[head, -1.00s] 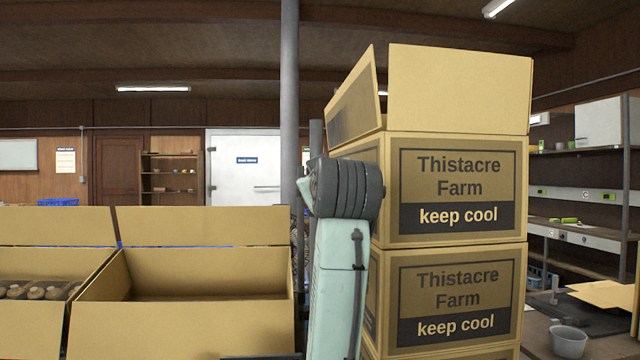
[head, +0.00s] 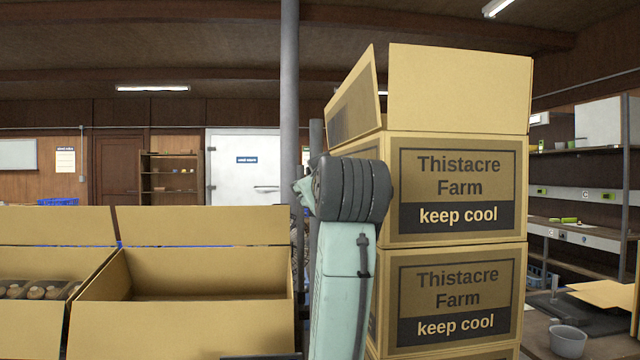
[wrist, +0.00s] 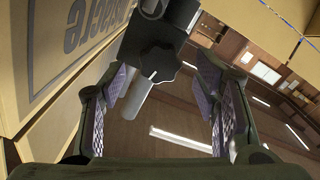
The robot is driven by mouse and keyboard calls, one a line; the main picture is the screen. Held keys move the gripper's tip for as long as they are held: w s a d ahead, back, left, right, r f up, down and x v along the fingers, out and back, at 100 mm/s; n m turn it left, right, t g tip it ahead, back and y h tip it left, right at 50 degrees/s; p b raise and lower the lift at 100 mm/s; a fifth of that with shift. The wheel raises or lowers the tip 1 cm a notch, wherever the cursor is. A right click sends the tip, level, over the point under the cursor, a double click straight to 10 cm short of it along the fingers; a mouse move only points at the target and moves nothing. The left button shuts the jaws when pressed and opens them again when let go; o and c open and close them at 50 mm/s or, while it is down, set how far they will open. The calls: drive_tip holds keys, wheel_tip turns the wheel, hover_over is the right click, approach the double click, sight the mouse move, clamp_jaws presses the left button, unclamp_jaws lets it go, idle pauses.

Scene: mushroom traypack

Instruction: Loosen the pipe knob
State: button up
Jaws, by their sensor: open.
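In the wrist view, a black lobed knob (wrist: 150,58) sits on a grey pipe fitting, above and between my fingertips. A short pale cylinder (wrist: 135,98) sticks out below it, near the left finger. My gripper (wrist: 165,80) is open, with its patterned pads apart on either side and nothing held between them. Whether a pad touches the knob I cannot tell. In the head view, the gripper and knob are hidden behind my arm. A tall grey pipe (head: 290,110) stands just left of my arm there.
Stacked "Thistacre Farm" cartons (head: 455,190) stand close to the right of my arm, the top one open. Open cartons (head: 190,325) are at the left, one holding mushrooms (head: 35,290). A bench with a grey cup (head: 568,342) is at the far right.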

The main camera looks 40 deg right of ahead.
drive_tip(key=v, duration=0.9)
drive_tip(key=shift+s+a, duration=0.2)
drive_tip(key=shift+s, duration=0.05)
